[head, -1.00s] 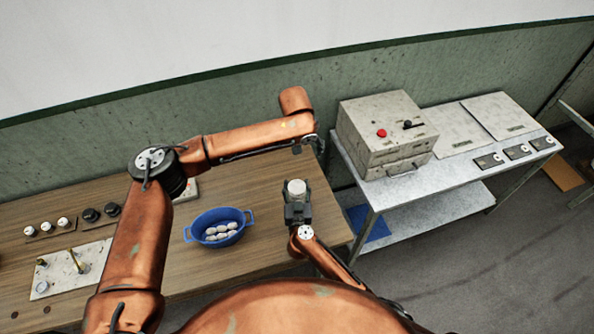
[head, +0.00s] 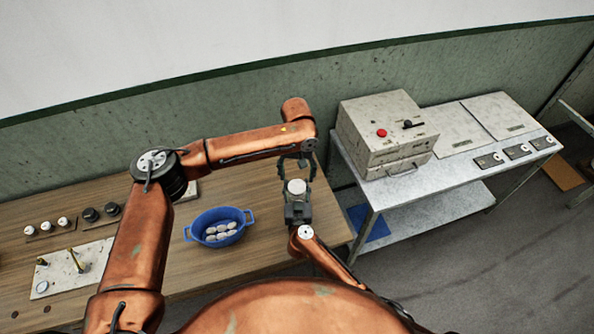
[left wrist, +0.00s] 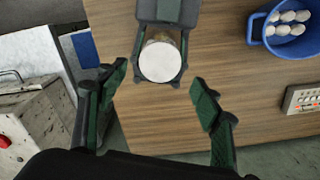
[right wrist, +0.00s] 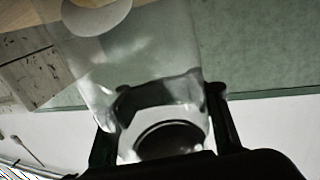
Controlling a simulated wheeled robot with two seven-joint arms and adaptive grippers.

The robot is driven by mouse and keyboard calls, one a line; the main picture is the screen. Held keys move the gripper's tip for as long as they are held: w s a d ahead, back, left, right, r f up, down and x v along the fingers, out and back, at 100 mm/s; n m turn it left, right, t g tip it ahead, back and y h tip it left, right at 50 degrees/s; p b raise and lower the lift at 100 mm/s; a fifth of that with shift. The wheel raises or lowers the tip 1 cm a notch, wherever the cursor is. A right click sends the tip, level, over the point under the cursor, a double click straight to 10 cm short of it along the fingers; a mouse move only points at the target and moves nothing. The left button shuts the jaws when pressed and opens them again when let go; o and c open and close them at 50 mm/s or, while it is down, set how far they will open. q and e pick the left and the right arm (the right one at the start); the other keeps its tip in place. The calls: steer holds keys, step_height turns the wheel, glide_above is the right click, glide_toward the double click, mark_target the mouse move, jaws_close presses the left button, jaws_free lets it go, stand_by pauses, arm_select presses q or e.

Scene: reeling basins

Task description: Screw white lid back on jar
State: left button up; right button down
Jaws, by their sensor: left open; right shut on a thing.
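The jar (left wrist: 160,39) is upright near the right part of the wooden table, with the round white lid (head: 296,187) on its top. The lid also shows as a flat white disc in the left wrist view (left wrist: 159,62). I cannot tell how tightly it sits. My right gripper (head: 297,206) is shut on the jar from the near side. My left gripper (head: 297,173) is open above the lid, fingers pointing down and spread apart, not touching it. In the right wrist view the clear jar body (right wrist: 145,55) lies between my right fingers; a white oval there is unclear.
A blue basin (head: 190,233) holding several white cocoons stands left of the jar. Small knobs (head: 62,222) and a metal plate (head: 72,268) lie farther left. A grey control box (head: 375,135) on a metal bench stands to the right, across a gap.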

mark_target(297, 186)
arm_select(q)
steer(key=shift+f, duration=3)
steer(key=shift+c, duration=0.4)
steer(key=c, duration=1.1)
steer(key=m, duration=0.7)
steer(key=shift+c, duration=0.2)
steer(key=m, duration=0.7)
steer(key=shift+m, duration=0.4)
steer(key=o, duration=1.3)
